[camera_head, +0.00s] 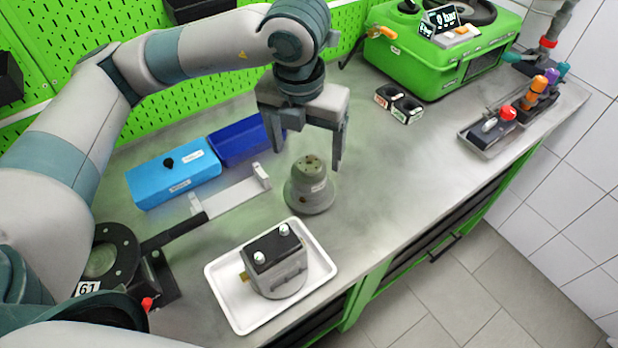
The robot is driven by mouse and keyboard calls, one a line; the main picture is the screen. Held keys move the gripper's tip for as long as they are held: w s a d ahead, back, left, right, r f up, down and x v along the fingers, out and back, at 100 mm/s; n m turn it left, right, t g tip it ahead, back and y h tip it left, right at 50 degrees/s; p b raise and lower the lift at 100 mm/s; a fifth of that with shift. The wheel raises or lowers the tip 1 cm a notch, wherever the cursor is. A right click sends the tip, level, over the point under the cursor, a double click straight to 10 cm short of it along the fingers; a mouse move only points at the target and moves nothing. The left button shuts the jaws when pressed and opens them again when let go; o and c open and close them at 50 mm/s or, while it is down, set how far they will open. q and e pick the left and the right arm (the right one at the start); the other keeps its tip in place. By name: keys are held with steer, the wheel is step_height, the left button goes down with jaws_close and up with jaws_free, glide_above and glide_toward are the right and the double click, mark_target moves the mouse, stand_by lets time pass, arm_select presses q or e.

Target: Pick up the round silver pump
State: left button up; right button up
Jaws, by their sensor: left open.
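The round silver pump (309,188) stands upright on the grey workbench, near the middle of the head view. It has a wide round base and a narrower top with small dark holes. My left gripper (307,162) hangs over it, pointing down, with its two fingers spread and nothing between them that I can see gripped. The fingertips appear around the height of the pump's top in the picture; whether they touch it I cannot tell. My right gripper is not in view.
A white tray (238,318) with a black-and-silver block pump (276,262) lies in front. Light blue (173,176) and dark blue (240,140) boxes stand behind left, beside a white bracket (230,192). A green test unit (440,60) stands at the back right. Bench right of the pump is clear.

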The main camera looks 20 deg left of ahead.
mark_target(308, 169)
arm_select(q)
steer(key=f, duration=0.2)
steer(key=f+p, duration=0.1)
steer(key=f, duration=0.2)
steer(key=shift+w+f+p, duration=0.35)
steer(key=shift+w+f, duration=0.1)
steer(key=shift+f, duration=0.6)
steer(key=shift+w+f+p, duration=0.4)
steer(key=shift+f+p, duration=0.1)
steer(key=shift+p, duration=0.2)
steer(key=f, duration=0.1)
steer(key=w+f+p, duration=0.1)
steer(key=f, duration=0.1)
steer(key=shift+a+p, duration=0.15)
steer(key=shift+p, duration=0.15)
steer(key=shift+w+f, duration=0.1)
steer(key=shift+f, duration=0.4)
